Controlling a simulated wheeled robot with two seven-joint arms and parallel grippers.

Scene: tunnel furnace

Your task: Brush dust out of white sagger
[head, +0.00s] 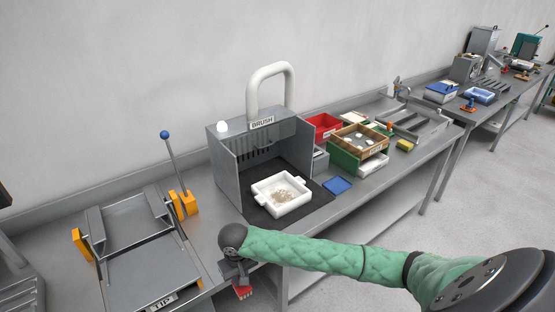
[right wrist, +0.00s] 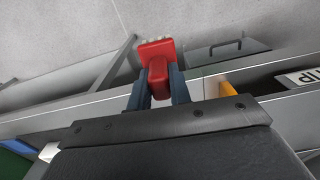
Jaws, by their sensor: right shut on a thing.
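The white sagger (head: 262,200) is a shallow square tray with side lugs, standing upright on a dark mat in front of the grey BRUSH hood. Brownish dust (head: 284,192) lies on its floor. My right gripper (head: 237,277) is at the front edge of the bench, in front and to the left of the sagger and apart from it. It is shut on a red brush (right wrist: 156,52), whose pale bristle tufts show at its far end in the right wrist view. The brush (head: 243,292) is partly hidden in the head view. My left gripper is not in view.
The grey hood (head: 228,170) walls the sagger's back and sides, with a white hose arch (head: 252,90) above. A blue pad (head: 338,185) and a wooden box (head: 345,145) stand to the right. A tipping fixture (head: 140,250) with a blue-knobbed lever is left.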

